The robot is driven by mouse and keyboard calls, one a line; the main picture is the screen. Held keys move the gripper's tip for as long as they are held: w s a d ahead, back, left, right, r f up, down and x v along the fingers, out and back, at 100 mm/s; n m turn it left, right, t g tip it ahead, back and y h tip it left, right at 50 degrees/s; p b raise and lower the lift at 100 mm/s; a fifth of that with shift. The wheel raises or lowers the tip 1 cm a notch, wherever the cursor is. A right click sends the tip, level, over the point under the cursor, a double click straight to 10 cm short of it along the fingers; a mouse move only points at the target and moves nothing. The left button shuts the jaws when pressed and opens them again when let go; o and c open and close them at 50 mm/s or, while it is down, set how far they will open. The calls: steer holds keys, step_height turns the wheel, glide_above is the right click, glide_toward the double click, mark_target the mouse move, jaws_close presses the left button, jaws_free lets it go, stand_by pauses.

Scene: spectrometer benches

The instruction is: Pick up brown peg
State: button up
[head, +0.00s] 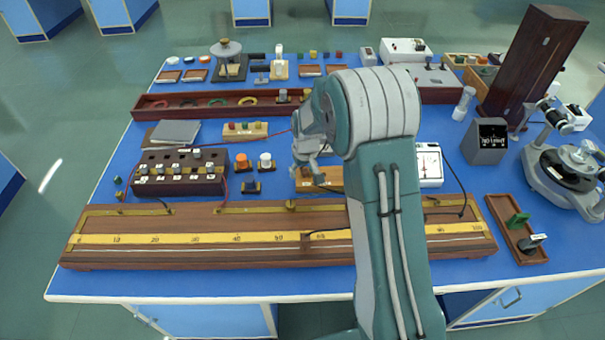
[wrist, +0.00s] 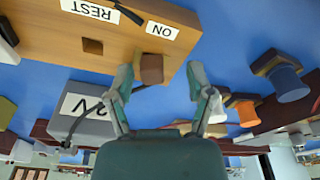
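The brown peg (wrist: 152,68) stands in a light wooden block (wrist: 62,28) beside the ON label, in the wrist view. The REST label and an empty square hole (wrist: 92,46) are farther along the same block. My gripper (wrist: 160,72) is open and empty, with its fingertips spread on both sides of the peg and visible gaps to it. I cannot tell how far the tips are from the peg in depth. In the head view my gripper (head: 308,162) hangs over the wooden block (head: 332,186), and my arm hides part of the block.
A grey box labelled 2V (wrist: 85,125) lies near the block. Orange (head: 241,162), white (head: 265,160) and blue (head: 252,186) capped pieces stand to the left. A long ruled board (head: 180,240) runs along the front. A dark plug box (head: 180,172) is farther left.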

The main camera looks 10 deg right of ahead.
steer(key=shift+d, duration=0.4)
jaws_close()
steer(key=shift+d, duration=0.15)
